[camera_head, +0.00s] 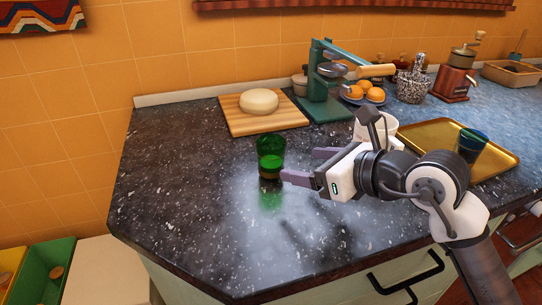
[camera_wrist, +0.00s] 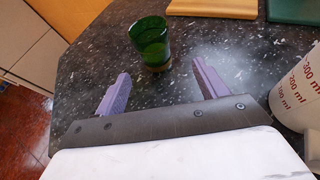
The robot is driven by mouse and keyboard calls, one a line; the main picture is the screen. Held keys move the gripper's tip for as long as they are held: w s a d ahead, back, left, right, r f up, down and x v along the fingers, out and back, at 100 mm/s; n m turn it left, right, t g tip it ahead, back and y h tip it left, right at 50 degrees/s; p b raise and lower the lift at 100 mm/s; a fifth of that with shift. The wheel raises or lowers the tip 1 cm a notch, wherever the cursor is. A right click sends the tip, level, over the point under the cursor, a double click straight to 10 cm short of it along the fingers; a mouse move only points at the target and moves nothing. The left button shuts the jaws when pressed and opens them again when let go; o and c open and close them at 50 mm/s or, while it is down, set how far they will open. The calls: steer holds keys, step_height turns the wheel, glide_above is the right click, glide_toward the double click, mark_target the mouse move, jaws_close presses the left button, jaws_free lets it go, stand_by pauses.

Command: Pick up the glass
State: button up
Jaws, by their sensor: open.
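The glass (camera_head: 271,153) is a green, see-through tumbler with a darker base, standing upright on the dark speckled countertop. In the wrist view the glass (camera_wrist: 151,43) stands ahead of the fingers, between their lines and nearer the left one. My gripper (camera_head: 297,164) is just right of the glass in the head view, with its purple fingers pointing left toward it. In the wrist view my gripper (camera_wrist: 160,85) is open and empty, with bare counter between the fingers. The glass is apart from both fingers there.
A cutting board (camera_head: 234,124) with a pale round cheese or dough (camera_head: 259,101) lies behind the glass. A green press (camera_head: 322,90) stands behind. A white measuring cup (camera_wrist: 299,92) is close on the right. A golden tray (camera_head: 436,133) holds a blue cup (camera_head: 471,145). The counter's left part is clear.

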mark_target(281, 162)
steer(key=x, duration=0.4)
steer(key=shift+w+a+p, duration=0.1)
steer(key=shift+a+p, duration=0.1)
steer(key=shift+p, duration=0.1)
steer(key=x, duration=0.2)
steer(key=p+x, duration=0.1)
steer(key=x, duration=0.1)
steer(key=shift+a+p, duration=0.3)
steer(key=shift+a, duration=0.05)
steer(key=shift+w+a+f, duration=0.15)
steer(key=shift+a+f, duration=0.05)
steer(key=shift+a, duration=0.1)
steer(key=c, duration=1.1)
